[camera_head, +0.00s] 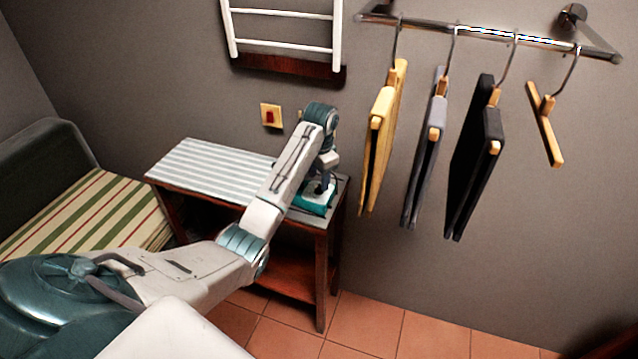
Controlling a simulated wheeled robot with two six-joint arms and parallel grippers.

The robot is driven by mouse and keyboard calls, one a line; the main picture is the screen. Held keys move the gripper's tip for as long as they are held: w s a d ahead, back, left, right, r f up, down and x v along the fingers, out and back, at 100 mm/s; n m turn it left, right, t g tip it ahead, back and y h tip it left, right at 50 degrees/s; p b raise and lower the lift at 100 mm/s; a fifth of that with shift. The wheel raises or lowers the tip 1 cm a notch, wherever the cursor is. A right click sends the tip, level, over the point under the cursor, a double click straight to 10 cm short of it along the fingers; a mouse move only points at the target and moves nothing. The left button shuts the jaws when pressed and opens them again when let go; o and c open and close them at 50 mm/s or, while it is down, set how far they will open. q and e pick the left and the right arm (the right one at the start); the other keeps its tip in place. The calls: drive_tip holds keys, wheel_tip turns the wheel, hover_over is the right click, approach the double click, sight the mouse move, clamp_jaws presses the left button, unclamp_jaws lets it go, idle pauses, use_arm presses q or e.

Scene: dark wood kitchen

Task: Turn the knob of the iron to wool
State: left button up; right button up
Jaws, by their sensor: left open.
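The iron (313,203) is teal and stands at the right end of a small wooden table, partly hidden behind my left arm. Its knob is too small and too covered to make out, so its setting cannot be read. My left gripper (323,183) points down right over the iron, its wrist bent down from the raised forearm. It is open; whether its fingers touch the iron cannot be told. My right gripper is not in view.
The table (185,168) has a striped grey-white top, clear on its left, and a lower shelf. A striped cushioned seat (95,215) stands at left. A wall rail (490,35) holds hangers with yellow, grey and black cloths. A red switch (270,116) is on the wall.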

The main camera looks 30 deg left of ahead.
sight(319, 185)
use_arm(q)
wheel_tip(319, 185, up, 5)
drive_tip(key=w+a, duration=0.2)
drive_tip(key=w, duration=0.1)
drive_tip(key=shift+h, duration=0.3)
wheel_tip(319, 185, down, 11)
drive_tip(key=p, duration=0.3)
drive_tip(key=shift+s+d, duration=0.1)
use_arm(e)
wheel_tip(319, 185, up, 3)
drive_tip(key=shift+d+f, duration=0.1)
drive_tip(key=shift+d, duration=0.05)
use_arm(q)
drive_tip(key=c, duration=1)
drive_tip(key=shift+r, duration=0.1)
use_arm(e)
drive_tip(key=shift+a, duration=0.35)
